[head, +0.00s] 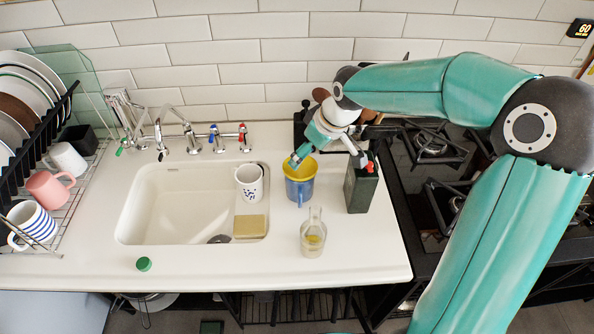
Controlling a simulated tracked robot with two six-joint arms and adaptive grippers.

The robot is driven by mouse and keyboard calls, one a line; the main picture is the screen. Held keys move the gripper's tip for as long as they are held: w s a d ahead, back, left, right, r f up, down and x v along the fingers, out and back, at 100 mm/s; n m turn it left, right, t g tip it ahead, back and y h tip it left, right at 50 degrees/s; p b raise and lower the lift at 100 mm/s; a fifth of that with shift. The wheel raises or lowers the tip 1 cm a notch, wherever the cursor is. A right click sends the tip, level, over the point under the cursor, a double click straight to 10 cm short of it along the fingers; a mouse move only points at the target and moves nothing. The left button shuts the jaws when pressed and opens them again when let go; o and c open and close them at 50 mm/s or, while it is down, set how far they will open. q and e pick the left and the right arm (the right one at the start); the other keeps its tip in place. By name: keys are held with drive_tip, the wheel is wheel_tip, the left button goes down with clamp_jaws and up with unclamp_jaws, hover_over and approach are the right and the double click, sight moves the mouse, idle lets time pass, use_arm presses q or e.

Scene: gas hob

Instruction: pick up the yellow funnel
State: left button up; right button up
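The yellow funnel (307,171) sits in the mouth of a blue jug (299,191) on the white counter, right of the sink. Only its yellow upper part shows; its spout is hidden. My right arm reaches in from the right, and its gripper (297,161) points down and left with its fingertips at the funnel's back-left rim. The gripper partly covers the funnel. I cannot tell whether the fingers are apart or touch the rim. My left gripper is not in view.
A dark green can with a red cap (362,190) stands close right of the jug. A glass flask (313,240) is in front. A green cap (144,264) lies near the front edge.

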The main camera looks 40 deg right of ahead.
sight(296, 173)
drive_tip(key=shift+s+p+x, duration=0.2)
drive_tip(key=shift+p+x, duration=0.25)
drive_tip(key=shift+x, duration=3.45)
drive_tip(key=shift+a, duration=0.1)
drive_tip(key=c, duration=0.7)
drive_tip(key=shift+o, duration=0.2)
drive_tip(key=shift+r, duration=0.1)
